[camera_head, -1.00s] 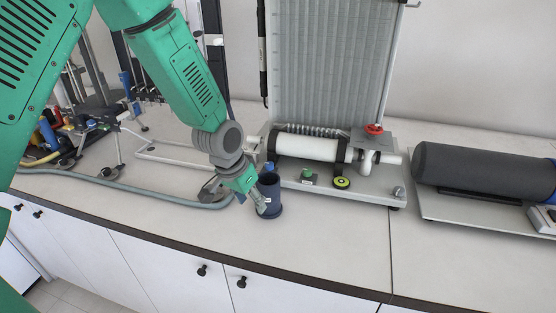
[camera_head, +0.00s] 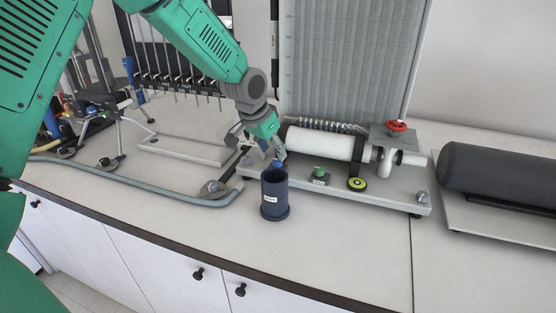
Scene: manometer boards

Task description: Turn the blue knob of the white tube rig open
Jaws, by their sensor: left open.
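The white tube rig (camera_head: 325,145) stands on a grey base plate on the counter, with a tall ribbed grey panel behind it. Its blue knob (camera_head: 277,164) is small and shows at the left end of the plate, just behind the rim of a dark blue cup. My left gripper (camera_head: 259,149) is open, its fingers spread just above and left of the blue knob. One finger comes close to the knob; I cannot tell whether they touch. The knob is partly hidden by this finger and the cup. My right gripper is not in view.
The dark blue cup (camera_head: 274,197) stands right in front of the knob. The rig also has a red handwheel (camera_head: 396,125), a green knob (camera_head: 319,173) and a yellow-black dial (camera_head: 357,184). A grey hose (camera_head: 150,187) lies left. A dark cylinder (camera_head: 500,172) lies right.

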